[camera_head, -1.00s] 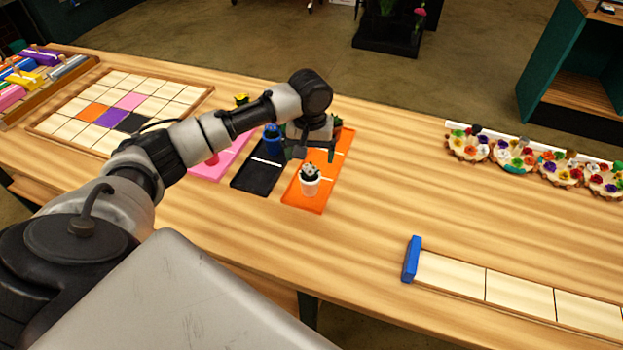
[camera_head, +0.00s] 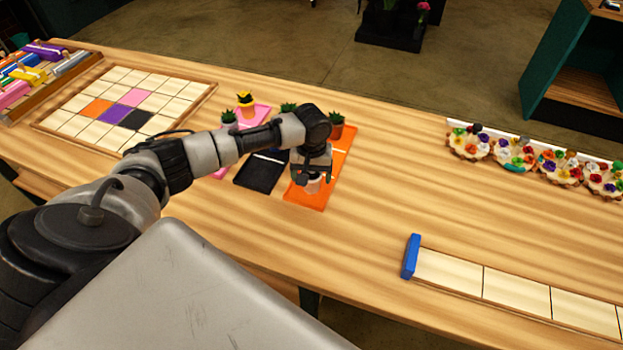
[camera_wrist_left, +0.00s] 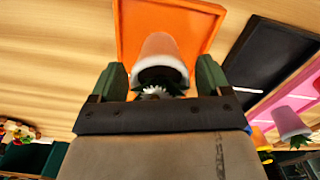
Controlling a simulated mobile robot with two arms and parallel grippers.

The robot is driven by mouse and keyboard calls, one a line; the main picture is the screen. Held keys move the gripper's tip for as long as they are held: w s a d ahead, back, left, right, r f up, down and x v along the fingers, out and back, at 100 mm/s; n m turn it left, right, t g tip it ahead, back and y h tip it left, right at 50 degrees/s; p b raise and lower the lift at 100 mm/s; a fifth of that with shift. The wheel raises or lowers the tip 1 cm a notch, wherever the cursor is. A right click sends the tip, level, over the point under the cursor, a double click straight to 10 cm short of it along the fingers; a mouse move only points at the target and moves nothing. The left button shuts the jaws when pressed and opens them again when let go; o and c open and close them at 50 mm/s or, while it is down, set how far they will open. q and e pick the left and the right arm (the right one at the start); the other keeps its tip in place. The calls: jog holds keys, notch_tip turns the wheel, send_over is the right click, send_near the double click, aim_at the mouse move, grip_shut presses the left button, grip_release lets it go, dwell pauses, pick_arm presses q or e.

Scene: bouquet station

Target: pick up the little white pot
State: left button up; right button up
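The little white pot (camera_head: 313,186) stands on the front part of the orange tray (camera_head: 304,200), largely hidden under my left gripper (camera_head: 312,177) in the head view. In the left wrist view the pot (camera_wrist_left: 160,48) holds a dark plant with a pale flower. There, the fingers of my left gripper (camera_wrist_left: 161,80) are on either side of the pot near its rim. They look open, with narrow gaps to the pot. My right gripper is not in view.
A potted plant (camera_head: 336,126) stands at the back of the orange tray. A black tray (camera_head: 258,178) and a pink tray (camera_head: 262,113) lie to the left, with other pots. A tiled board (camera_head: 70,128) is farther left.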

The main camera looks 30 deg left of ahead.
pick_arm(q)
jog(key=c, duration=0.9)
jog(key=shift+c, duration=0.3)
jog(key=shift+w+r, duration=0.1)
jog(key=shift+r, duration=0.05)
